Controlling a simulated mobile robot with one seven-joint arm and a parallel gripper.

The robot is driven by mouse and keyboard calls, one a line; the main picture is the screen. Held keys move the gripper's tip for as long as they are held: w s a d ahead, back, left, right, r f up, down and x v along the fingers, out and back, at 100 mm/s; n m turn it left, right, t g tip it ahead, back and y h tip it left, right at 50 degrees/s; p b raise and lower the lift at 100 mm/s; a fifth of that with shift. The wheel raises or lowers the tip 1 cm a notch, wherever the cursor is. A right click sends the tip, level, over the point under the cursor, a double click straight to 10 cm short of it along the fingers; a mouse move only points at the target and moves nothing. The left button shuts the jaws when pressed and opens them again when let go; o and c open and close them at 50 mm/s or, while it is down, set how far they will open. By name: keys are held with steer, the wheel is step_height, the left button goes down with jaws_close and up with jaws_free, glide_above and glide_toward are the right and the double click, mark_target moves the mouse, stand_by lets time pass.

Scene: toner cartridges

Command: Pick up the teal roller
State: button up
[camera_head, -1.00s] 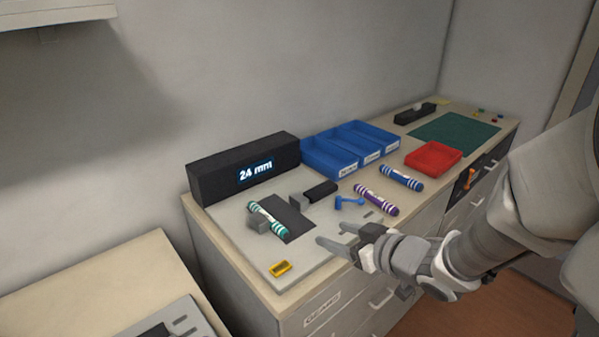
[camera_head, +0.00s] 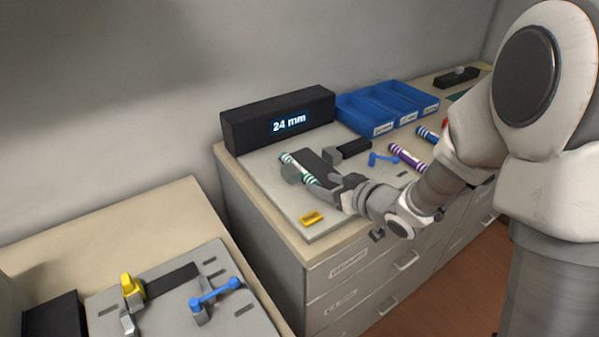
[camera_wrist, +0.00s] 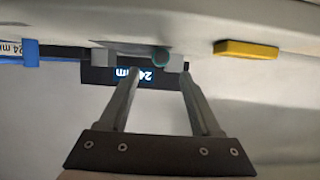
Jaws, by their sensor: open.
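The teal roller (camera_head: 297,166), with white bands, lies at the left part of the grey board on the counter, one side at a small grey block. In the wrist view its round teal end (camera_wrist: 161,56) shows between the tips of my gripper (camera_wrist: 157,73). In the head view my gripper (camera_head: 335,190) is at the near end of the roller, low over the board. Its fingers are open and apart, with nothing gripped. My wrist partly hides the fingers and the roller's near end in the head view.
A yellow piece (camera_head: 312,218) lies near the board's front left. A black box reading 24 mm (camera_head: 250,130) stands behind. A purple roller (camera_head: 405,157), a blue roller (camera_head: 424,134), a blue handle piece (camera_head: 384,159) and blue bins (camera_head: 395,120) are to the right.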

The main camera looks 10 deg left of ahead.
mark_target(314, 180)
steer(key=shift+b+x, duration=0.3)
steer(key=shift+x, duration=2.35)
steer(key=shift+f, duration=0.15)
jaws_close()
